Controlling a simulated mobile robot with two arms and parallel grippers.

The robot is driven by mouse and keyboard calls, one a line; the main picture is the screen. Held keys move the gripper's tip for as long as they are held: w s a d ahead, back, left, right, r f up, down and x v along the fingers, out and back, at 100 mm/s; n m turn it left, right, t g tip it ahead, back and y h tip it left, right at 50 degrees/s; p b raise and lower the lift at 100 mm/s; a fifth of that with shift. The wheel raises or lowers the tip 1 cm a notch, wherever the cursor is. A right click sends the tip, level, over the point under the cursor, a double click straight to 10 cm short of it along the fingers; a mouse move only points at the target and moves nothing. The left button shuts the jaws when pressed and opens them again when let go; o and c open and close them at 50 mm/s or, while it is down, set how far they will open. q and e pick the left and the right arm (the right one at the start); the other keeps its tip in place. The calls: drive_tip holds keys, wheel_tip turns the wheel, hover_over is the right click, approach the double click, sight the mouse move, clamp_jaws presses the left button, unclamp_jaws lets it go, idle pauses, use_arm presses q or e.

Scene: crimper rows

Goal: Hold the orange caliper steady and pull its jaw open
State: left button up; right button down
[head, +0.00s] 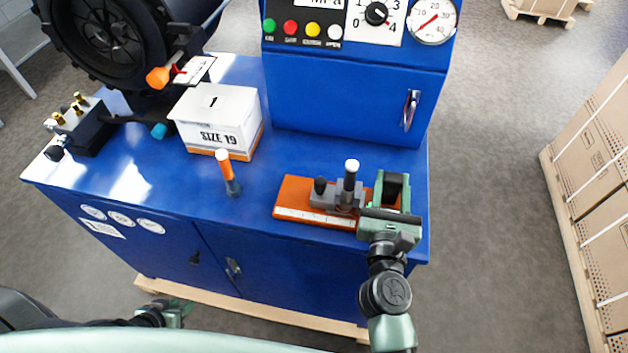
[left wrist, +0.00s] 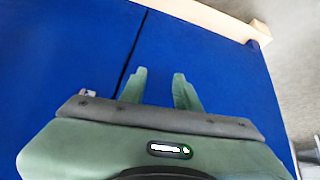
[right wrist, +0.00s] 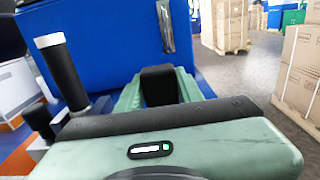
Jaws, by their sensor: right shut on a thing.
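The orange caliper (head: 292,191) lies on the blue bench top near its front right corner. It has a flat orange base, a white scale along its front edge and a grey sliding jaw (head: 325,196) with a short black knob and a tall black handle (head: 350,182) with a white tip. My right gripper (head: 391,190) is shut on a black block (right wrist: 158,85) at the caliper's right end. The handle (right wrist: 62,70) stands left of the fingers in the right wrist view. My left gripper (head: 182,309) is low in front of the cabinet; its fingers (left wrist: 160,88) are apart and empty.
A black fixture with brass fittings (head: 80,125) is at the far left. Stacked cartons (head: 595,160) stand right across open floor.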

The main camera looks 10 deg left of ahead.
use_arm(q)
drive_tip(key=w+r, duration=0.4)
drive_tip(key=r, duration=0.1)
drive_tip(key=m+t+h, duration=0.3)
drive_tip(key=m+h, duration=0.7)
drive_tip(key=m, duration=0.1)
approach(317, 183)
drive_tip(key=x, duration=0.9)
drive_tip(key=shift+w+d, duration=0.1)
drive_tip(key=shift+w, duration=0.05)
